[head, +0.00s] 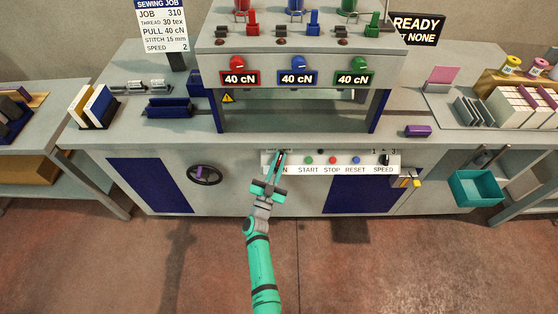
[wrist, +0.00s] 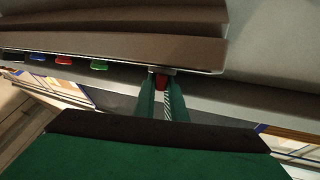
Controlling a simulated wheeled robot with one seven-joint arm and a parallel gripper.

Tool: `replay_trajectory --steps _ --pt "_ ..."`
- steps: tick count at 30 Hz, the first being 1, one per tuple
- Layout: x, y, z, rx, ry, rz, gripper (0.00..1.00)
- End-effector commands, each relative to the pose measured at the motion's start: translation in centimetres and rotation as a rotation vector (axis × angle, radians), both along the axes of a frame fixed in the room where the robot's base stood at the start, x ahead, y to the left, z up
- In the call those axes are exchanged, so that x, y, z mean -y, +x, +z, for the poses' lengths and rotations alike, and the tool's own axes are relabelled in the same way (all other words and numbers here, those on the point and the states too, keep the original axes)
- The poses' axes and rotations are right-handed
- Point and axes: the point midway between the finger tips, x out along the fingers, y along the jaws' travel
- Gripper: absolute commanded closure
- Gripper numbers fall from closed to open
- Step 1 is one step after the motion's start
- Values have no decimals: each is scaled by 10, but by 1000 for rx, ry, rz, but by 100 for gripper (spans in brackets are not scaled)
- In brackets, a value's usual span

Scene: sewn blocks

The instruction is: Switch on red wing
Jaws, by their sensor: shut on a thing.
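The red wing (wrist: 161,82) is a small red piece at the left end of the control strip. In the wrist view it sits between my two green fingertips, with only its end showing. In the head view my gripper (head: 279,160) is at that left end and covers most of the wing and part of the label below it. My gripper (wrist: 161,93) is shut on the red wing. Which way the wing is turned cannot be told.
The control strip (head: 312,169) carries a green START button (head: 308,160), a red STOP button (head: 333,160), a blue RESET button (head: 356,160) and a black SPEED knob (head: 385,159) to the right. A handwheel (head: 205,174) stands out at left. A teal bin (head: 476,188) hangs at right.

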Motion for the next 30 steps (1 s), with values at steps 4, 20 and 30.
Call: replay_trajectory --steps 4,20,30 --pt "-4 1 1 2 56 -60 100" --pt "-3 1 1 1 215 -252 100" --pt "-2 1 2 2 233 -275 100"
